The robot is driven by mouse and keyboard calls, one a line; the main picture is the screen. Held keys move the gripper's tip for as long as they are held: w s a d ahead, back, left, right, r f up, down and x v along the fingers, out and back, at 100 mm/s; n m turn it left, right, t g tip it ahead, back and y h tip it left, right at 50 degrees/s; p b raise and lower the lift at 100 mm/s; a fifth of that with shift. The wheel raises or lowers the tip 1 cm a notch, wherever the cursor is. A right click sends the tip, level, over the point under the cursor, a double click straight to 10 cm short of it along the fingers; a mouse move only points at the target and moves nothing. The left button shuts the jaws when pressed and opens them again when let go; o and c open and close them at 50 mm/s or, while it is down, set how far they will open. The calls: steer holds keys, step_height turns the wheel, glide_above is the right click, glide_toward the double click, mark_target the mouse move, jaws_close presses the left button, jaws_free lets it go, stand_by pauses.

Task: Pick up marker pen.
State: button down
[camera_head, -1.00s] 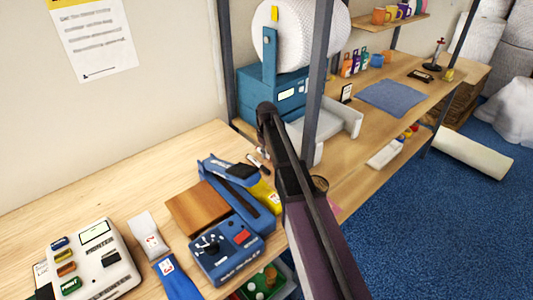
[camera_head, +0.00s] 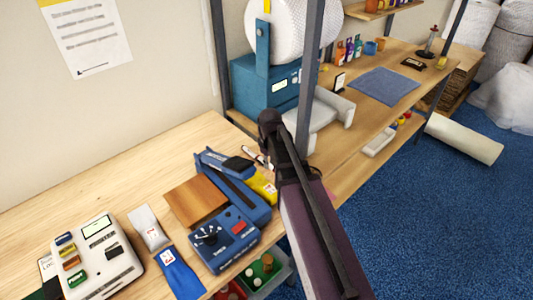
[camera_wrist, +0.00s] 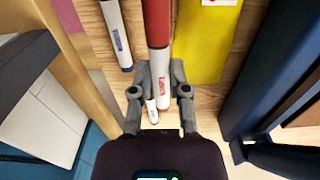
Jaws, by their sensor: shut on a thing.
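A red and white marker pen (camera_wrist: 158,30) stands out in the wrist view, running from the top edge down between my fingers. My gripper (camera_wrist: 160,88) is shut on it, with one finger on each side. A thin white tip shows beside its lower end; I cannot tell what it belongs to. A white marker with a blue label and dark end (camera_wrist: 115,33) lies to the left, apart from the fingers. In the head view my arm hides the fingers, and a small part of a white marker (camera_head: 250,153) shows behind the blue sealer.
A yellow packet (camera_wrist: 207,40) lies right of the held pen. The blue sealer (camera_head: 233,185), a wooden block (camera_head: 195,202) and a blue control box (camera_head: 224,240) crowd the bench beside my arm. A dark rack post (camera_head: 307,85) stands close behind. The bench's back left is clear.

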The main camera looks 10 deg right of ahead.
steer(key=shift+s+r, duration=0.1)
steer(key=shift+s, duration=0.8)
steer(key=shift+r, duration=0.15)
step_height(320, 180, up, 13)
steer(key=p, duration=1.3)
steer(key=shift+s+f, duration=0.1)
steer(key=shift+f, duration=0.1)
